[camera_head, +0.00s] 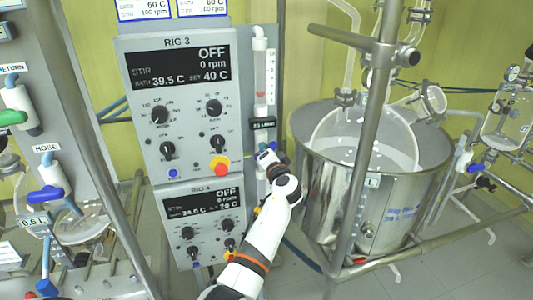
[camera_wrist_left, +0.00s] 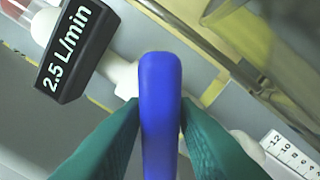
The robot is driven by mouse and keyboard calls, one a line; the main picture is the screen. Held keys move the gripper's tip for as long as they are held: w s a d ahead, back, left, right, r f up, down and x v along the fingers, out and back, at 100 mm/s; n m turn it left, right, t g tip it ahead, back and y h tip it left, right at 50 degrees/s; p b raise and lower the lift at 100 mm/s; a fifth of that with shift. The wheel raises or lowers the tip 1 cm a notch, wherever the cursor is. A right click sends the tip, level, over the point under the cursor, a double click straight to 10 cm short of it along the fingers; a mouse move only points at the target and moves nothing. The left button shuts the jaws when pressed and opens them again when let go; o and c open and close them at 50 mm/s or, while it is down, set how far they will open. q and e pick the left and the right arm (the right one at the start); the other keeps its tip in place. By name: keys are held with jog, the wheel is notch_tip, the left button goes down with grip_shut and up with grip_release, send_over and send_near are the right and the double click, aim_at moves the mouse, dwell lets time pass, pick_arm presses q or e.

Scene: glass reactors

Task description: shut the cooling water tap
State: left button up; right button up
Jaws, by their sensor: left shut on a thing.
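The cooling water tap has a long blue handle (camera_wrist_left: 160,90) on a white pipe (camera_wrist_left: 122,74), seen in the left wrist view. The handle stands upright in that picture, at a slant to the pipe, which runs from upper left to lower right. My left gripper (camera_wrist_left: 161,122) has its two teal fingers closed on the sides of the handle. In the head view my left gripper (camera_head: 268,160) is at the tap below the flow meter, and largely hides the handle. A black 2.5 L/min tag (camera_wrist_left: 76,47) is beside the tap. My right gripper is not in view.
The flow meter tube (camera_head: 260,80) rises above the tap. A steel bath (camera_head: 325,190) with a glass vessel and a metal post (camera_head: 366,130) stand to the right.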

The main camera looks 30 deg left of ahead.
pick_arm(q)
jog(key=m, duration=0.3)
jog(key=shift+r+m+p, duration=0.1)
jog(key=shift+m+p, duration=0.2)
jog(key=shift+a+m+p, duration=0.1)
jog(key=shift+m+p, duration=0.3)
jog(key=shift+m, duration=1.1)
jog(key=o, duration=0.8)
jog(key=shift+o, duration=0.2)
jog(key=b+v, duration=0.2)
jog(key=v, duration=0.9)
jog(key=shift+s+d+b, duration=0.25)
jog(key=shift+d+b, duration=0.05)
jog(key=shift+d, duration=0.05)
